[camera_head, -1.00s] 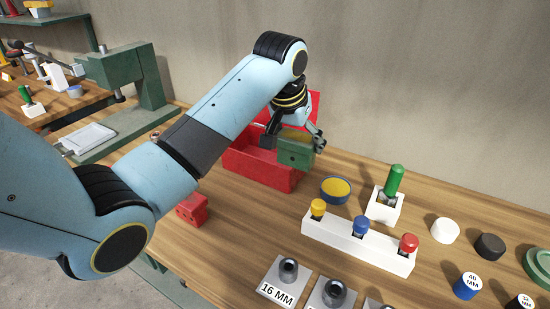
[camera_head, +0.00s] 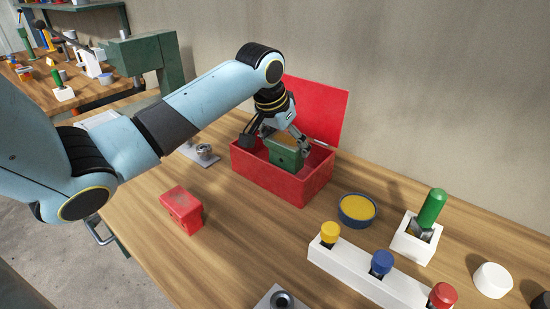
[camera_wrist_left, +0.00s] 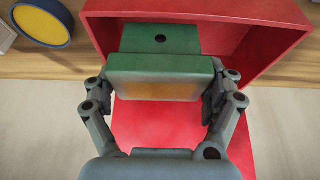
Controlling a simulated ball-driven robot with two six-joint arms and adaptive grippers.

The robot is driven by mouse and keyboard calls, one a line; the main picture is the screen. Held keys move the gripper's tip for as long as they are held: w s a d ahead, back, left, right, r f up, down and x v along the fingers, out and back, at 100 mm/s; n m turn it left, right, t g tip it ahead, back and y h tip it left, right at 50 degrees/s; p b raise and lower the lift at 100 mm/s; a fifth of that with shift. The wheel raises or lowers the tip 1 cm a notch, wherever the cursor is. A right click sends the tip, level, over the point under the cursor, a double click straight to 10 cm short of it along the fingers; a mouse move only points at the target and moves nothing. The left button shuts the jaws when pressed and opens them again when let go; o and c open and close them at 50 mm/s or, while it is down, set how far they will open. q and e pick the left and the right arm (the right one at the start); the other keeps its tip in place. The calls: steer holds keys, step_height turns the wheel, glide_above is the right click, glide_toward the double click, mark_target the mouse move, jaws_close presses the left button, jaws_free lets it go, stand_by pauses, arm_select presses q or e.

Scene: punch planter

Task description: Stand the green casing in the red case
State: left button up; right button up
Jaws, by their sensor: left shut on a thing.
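The green casing (camera_head: 287,155) has a yellowish panel on its upper side. My left gripper (camera_head: 280,145) is shut on it, one finger at each side, as the left wrist view shows the gripper (camera_wrist_left: 162,95) and the casing (camera_wrist_left: 160,65). The open red case (camera_head: 268,182) stands on the bench with its lid raised at the back. The casing is at the case opening, its lower part hidden behind the front wall. I cannot tell whether it touches the case floor. The case wall (camera_wrist_left: 265,60) shows around the casing in the left wrist view. My right gripper is not in view.
A small red block (camera_head: 182,208) lies on the bench left of the case. A blue-rimmed yellow tin (camera_head: 357,210) stands to its right. Further right are a white rack (camera_head: 365,273) with coloured knobs and a white holder with a green handle (camera_head: 432,207).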

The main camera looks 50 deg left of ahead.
mark_target(274, 158)
arm_select(q)
steer(key=a, duration=0.1)
steer(key=a+f, duration=0.1)
steer(key=a, duration=0.1)
steer(key=a+f, duration=0.1)
steer(key=shift+w+a+f, duration=0.1)
steer(key=shift+a+f, duration=0.05)
steer(key=shift+f, duration=2.1)
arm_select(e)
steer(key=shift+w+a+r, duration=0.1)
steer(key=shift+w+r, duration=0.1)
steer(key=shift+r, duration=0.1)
arm_select(q)
steer(key=shift+f, duration=0.1)
steer(key=o, duration=1.5)
steer(key=p+v, duration=0.1)
steer(key=v, duration=1.1)
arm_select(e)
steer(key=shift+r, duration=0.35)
